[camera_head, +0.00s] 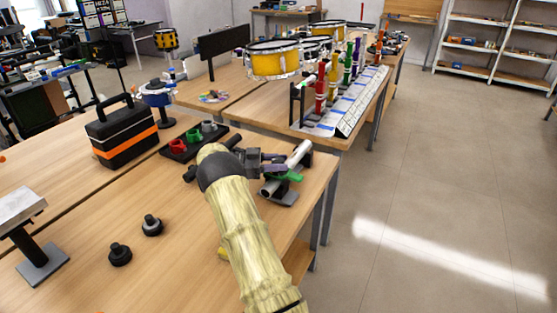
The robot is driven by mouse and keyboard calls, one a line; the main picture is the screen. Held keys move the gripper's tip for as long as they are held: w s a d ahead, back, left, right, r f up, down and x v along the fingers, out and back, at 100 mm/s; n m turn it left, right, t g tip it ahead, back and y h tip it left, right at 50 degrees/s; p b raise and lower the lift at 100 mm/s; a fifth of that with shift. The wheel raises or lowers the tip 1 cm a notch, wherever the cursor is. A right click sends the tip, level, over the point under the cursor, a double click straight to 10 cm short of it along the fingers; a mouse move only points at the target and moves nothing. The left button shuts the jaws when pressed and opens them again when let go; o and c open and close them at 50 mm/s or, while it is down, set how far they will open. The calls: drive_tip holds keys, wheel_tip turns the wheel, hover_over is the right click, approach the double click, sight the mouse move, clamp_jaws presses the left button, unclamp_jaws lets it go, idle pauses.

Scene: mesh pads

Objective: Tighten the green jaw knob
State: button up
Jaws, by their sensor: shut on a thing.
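The green jaw knob (292,177) is a small green piece on a clamp-like device near the right edge of the near table. The device has a light grey tube (299,153) and a dark flat base (286,197). My gripper (276,166) is at the knob from the left, with its fingers shut on it. My arm and the dark gripper body cover part of the device. The exact finger contact is too small to see clearly.
A dark tray (178,153) with red, green and grey cups lies to the left. A black and orange toolbox (122,131) stands farther left. Two black knobs (120,254) sit at the front. The table's right edge is close to the device; floor lies beyond.

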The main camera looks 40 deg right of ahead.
sight(278, 160)
drive_tip(key=shift+m+g+y+p, duration=0.35)
drive_tip(key=shift+m+g+y, duration=0.75)
drive_tip(key=shift+g, duration=0.1)
drive_tip(key=shift+m+g+y, duration=0.6)
drive_tip(key=shift+m+y, duration=0.1)
drive_tip(key=o, duration=1)
wheel_tip(278, 160, up, 10)
drive_tip(key=shift+p, duration=0.7)
